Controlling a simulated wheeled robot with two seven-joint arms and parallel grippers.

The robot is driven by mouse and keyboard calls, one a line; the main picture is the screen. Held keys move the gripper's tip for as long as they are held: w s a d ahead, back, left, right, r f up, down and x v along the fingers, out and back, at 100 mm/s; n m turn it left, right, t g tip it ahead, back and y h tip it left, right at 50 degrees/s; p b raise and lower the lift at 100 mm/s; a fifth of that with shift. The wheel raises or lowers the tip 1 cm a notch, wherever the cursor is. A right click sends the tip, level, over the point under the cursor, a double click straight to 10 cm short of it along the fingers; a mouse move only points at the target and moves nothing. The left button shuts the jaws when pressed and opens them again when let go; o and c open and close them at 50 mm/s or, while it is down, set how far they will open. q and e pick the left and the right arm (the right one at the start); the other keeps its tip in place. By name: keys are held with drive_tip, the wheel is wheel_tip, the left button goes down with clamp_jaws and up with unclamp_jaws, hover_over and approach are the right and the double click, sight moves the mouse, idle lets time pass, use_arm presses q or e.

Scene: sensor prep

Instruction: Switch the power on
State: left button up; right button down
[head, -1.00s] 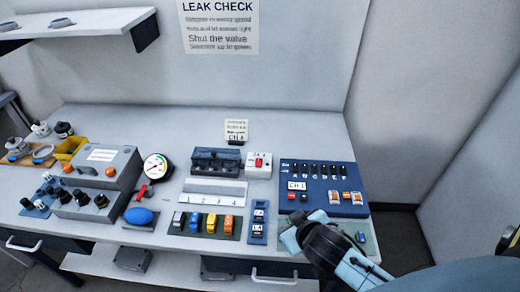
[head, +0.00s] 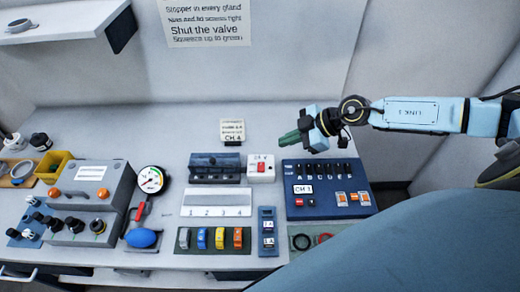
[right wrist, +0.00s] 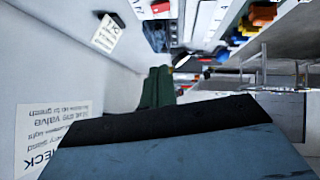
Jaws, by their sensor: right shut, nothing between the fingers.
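The white power box (head: 261,168) with a red switch stands at the back of the bench, between a dark terminal block and the blue panel. Its small label seems to read 24 V. My right gripper (head: 288,138) is shut and empty, its green fingers pointing left. In the head view it appears above and slightly right of the power box, apart from it. The right wrist view shows the green fingers (right wrist: 157,88) together, with a white and red piece, likely the power box (right wrist: 161,8), at the top edge. My left gripper is not in view.
The blue panel (head: 297,171) with black switches and orange rockers lies right of the box. The dark terminal block (head: 215,162) is left of it. A small card (head: 232,131) stands behind. A pressure gauge (head: 151,180) and grey console (head: 92,185) are further left.

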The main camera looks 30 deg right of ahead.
drive_tip(key=shift+s+d, duration=0.15)
drive_tip(key=shift+d, duration=0.5)
hover_over(264, 165)
wheel_tip(264, 165, down, 7)
drive_tip(key=shift+s+a+f+b, duration=0.1)
drive_tip(key=shift+s+a+b, duration=0.05)
drive_tip(key=shift+b, duration=0.3)
drive_tip(key=f, duration=0.1)
drive_tip(key=f+b, duration=0.1)
drive_tip(key=shift+d+f, duration=0.2)
drive_tip(key=shift+f, duration=0.1)
drive_tip(key=shift+w+d+f+b, duration=0.15)
drive_tip(key=shift+w+f+b, duration=0.15)
drive_tip(key=shift+f, duration=0.25)
